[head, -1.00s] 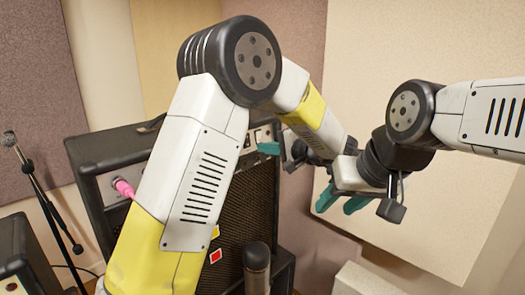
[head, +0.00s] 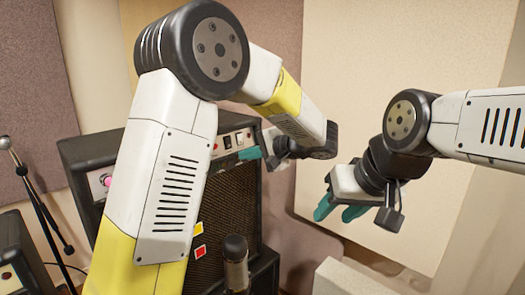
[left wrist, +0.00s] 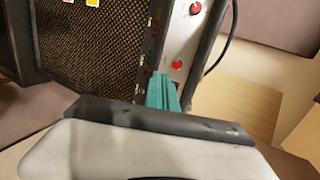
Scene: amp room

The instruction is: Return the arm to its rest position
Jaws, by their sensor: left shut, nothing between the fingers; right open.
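My left gripper (head: 250,153) is in front of the amp's upper control panel, with its teal fingers pointing left in the head view. In the left wrist view its teal fingers (left wrist: 161,92) are together with nothing between them, over the amp's panel edge. I cannot tell whether they touch the panel. My left arm's upper links cross the middle of the head view and hide part of the amp. My right gripper (head: 337,206) hangs to the right of the left one, open and empty, its teal fingers pointing down-left.
A black guitar amp (head: 88,150) stands behind my left arm. A pink plug (head: 107,181) shows at its left, partly hidden. The left wrist view shows red knobs (left wrist: 177,65) and a dark cable. A microphone (head: 236,262) stands in front; a stand (head: 40,205) is at left.

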